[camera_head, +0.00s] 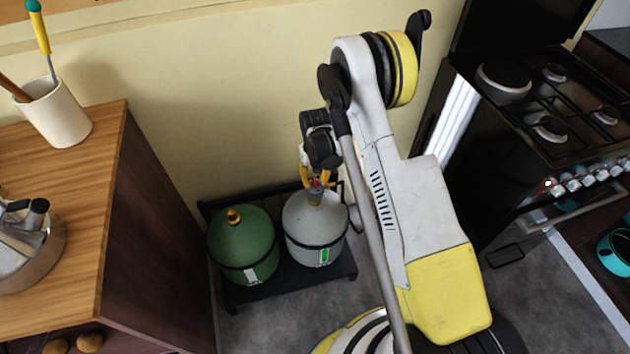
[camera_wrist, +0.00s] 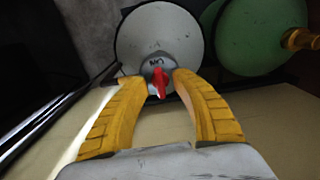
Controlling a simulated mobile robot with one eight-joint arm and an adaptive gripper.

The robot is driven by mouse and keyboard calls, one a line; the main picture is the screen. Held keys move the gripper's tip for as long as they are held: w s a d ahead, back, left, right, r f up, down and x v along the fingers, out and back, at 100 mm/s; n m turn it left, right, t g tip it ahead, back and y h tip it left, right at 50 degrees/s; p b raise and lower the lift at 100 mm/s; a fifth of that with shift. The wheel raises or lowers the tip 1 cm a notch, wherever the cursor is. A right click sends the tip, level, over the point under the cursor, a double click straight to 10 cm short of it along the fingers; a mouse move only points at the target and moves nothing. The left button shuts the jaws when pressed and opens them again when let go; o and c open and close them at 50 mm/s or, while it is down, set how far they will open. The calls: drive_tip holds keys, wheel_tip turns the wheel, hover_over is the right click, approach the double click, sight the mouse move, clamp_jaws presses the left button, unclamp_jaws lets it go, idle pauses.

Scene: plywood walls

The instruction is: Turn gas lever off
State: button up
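The red gas lever (camera_wrist: 159,82) sits on top of the white gas cylinder (camera_wrist: 160,40) in the wrist view, with "ON" lettering beside it. My gripper (camera_wrist: 160,74) has its two yellow fingers apart, one on each side of the lever. A gap shows between the lever and each finger, so the gripper is open and holds nothing. In the head view the white cylinder (camera_head: 316,228) stands on a low black rack, and my gripper (camera_head: 317,180) is right above its top. The lever (camera_head: 315,183) is only partly visible there, between the fingers.
A green cylinder (camera_head: 243,245) with a brass valve stands left of the white one on the black rack (camera_head: 287,288). A wooden cabinet (camera_head: 75,190) bounds the left side. A black stove (camera_head: 545,110) stands to the right. Grey floor lies in front of the rack.

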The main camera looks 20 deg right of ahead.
clamp_jaws()
drive_tip(key=shift+m, duration=0.3)
drive_tip(key=m, duration=0.3)
drive_tip(key=shift+m, duration=0.4)
drive_tip(key=m, duration=0.9)
drive_tip(key=shift+m, duration=2.3)
